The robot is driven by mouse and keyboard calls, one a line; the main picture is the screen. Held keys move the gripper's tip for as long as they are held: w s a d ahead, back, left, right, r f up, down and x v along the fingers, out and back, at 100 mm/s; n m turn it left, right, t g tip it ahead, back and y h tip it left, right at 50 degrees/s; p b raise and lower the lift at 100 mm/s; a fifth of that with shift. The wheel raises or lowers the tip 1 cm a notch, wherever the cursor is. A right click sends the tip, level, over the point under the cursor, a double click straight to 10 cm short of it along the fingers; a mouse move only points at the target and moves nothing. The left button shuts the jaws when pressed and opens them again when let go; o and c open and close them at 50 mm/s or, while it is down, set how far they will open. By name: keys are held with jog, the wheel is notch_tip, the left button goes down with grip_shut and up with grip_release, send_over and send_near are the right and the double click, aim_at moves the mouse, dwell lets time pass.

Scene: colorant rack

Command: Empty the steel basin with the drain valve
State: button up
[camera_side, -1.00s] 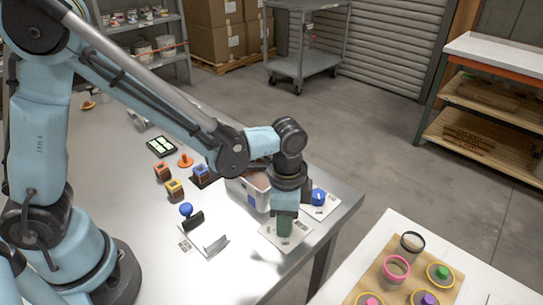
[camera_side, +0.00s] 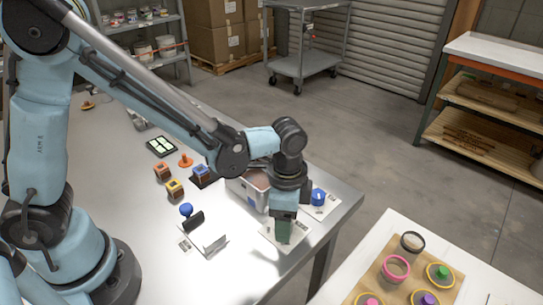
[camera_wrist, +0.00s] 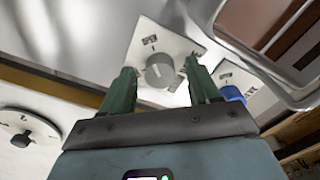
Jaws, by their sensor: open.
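The steel basin (camera_side: 248,192) stands on the metal table behind my gripper, with brown content showing inside. In the wrist view its rim and wall (camera_wrist: 226,48) are at the upper right. My gripper (camera_side: 283,236) points down over a white plate (camera_side: 270,233) near the table's front edge. In the wrist view my gripper (camera_wrist: 161,68) is open, its green fingers on either side of a grey knob (camera_wrist: 158,75) on that plate. I cannot tell whether they touch it. A blue knob (camera_side: 318,197) is on another plate right of the basin. The plate labels are unreadable.
A black knob (camera_wrist: 22,138) on a white plate is at the lower left of the wrist view. A blue ball-topped handle (camera_side: 186,209) and small coloured blocks (camera_side: 175,188) stand left of the basin. A second table (camera_side: 450,255) holds several coloured rings.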

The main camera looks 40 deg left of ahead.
notch_tip(320, 180, up, 12)
dwell(0.7)
jog(key=shift+a, duration=0.1)
jog(key=s+a+n+t, duration=0.4)
jog(key=a+n+t, duration=0.3)
jog(key=a+n, duration=0.3)
jog(key=shift+s+a+r+n, duration=0.2)
jog(key=shift+a+r+n, duration=0.2)
jog(key=shift+a, duration=1.95)
